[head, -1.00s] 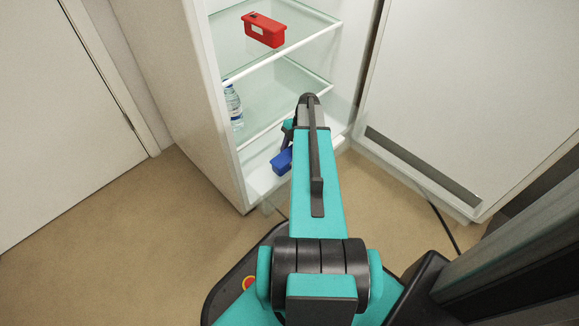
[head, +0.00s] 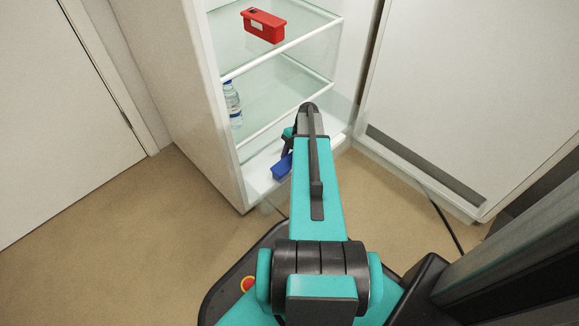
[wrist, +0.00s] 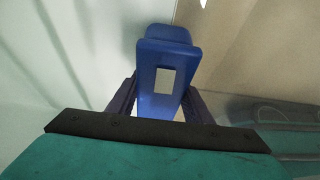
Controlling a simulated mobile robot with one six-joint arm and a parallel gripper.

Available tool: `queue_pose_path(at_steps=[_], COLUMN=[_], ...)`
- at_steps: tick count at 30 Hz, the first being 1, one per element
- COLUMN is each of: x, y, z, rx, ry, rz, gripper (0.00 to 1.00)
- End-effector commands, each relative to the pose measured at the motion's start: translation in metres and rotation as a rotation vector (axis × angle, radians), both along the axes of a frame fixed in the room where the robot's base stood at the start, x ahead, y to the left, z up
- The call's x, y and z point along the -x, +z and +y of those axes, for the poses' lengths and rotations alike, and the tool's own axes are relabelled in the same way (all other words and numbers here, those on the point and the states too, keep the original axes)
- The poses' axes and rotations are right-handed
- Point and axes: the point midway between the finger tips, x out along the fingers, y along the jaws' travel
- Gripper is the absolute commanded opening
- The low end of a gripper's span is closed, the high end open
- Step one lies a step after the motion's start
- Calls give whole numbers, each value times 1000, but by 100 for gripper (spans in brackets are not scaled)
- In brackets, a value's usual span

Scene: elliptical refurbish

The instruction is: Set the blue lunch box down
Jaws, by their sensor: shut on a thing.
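The blue lunch box (head: 281,168) shows partly in the head view, at the front of the fridge's lowest level; my arm covers the rest of it. In the wrist view the blue lunch box (wrist: 165,62) sits between the two dark fingers of my gripper (wrist: 160,100), which is shut on it. A pale rectangle shows on the box's face. I cannot tell whether the box touches the surface below it. In the head view my gripper is mostly hidden behind my arm.
The open fridge (head: 232,178) has glass shelves. A red box (head: 264,25) sits on an upper shelf and a water bottle (head: 233,103) stands on the shelf below, at the left. The open fridge door (head: 455,110) is on the right. A black cable (head: 444,222) lies on the floor.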

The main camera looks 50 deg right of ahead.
Motion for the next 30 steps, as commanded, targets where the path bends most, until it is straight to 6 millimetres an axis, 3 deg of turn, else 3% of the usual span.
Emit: queue_pose_path(at_steps=[11,12,15,30], x=[0,0,0,0], y=[-1,-2,-1,8], z=[0,0,0,-3], rx=[0,0,0,1], ry=[0,0,0,-1], rz=[-1,-1,-1,0], gripper=[5,51,64,64])
